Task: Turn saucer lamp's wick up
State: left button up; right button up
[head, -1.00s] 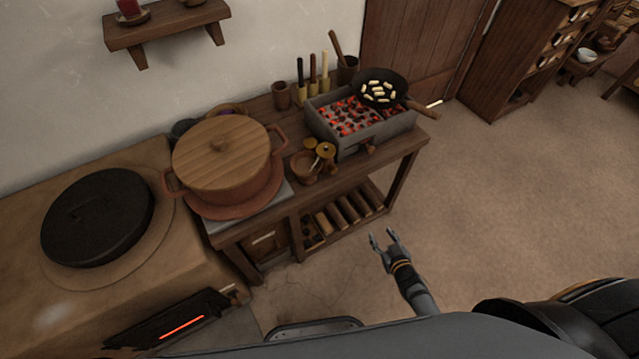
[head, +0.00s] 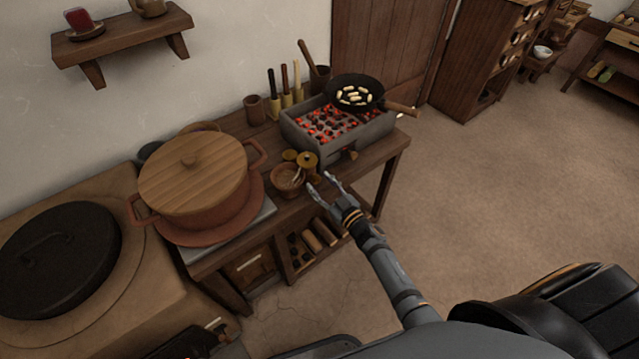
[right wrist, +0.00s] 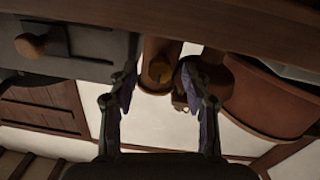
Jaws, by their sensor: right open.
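A small brown piece with a round brass top (head: 307,160) stands near the table's front edge, beside a small terracotta bowl (head: 288,178). I cannot tell for certain which of these small pieces is the saucer lamp, and no wick is clear. My right gripper (head: 323,183) is open and empty, just in front of them at the table edge. In the right wrist view, a brown upright piece with a brass knob (right wrist: 160,70) shows beyond and between the open fingers (right wrist: 158,82), apart from them. My left gripper is out of view.
A stone brazier (head: 330,148) with glowing coals and a pan (head: 354,92) stands behind, to the right. A lidded terracotta pot (head: 195,180) stands left. A wall shelf (head: 125,38) holds a red object (head: 78,19). The floor (head: 480,190) at right is clear.

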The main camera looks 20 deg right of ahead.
jog(key=shift+w+a, duration=0.2)
jog(key=shift+w, duration=0.3)
grip_shut()
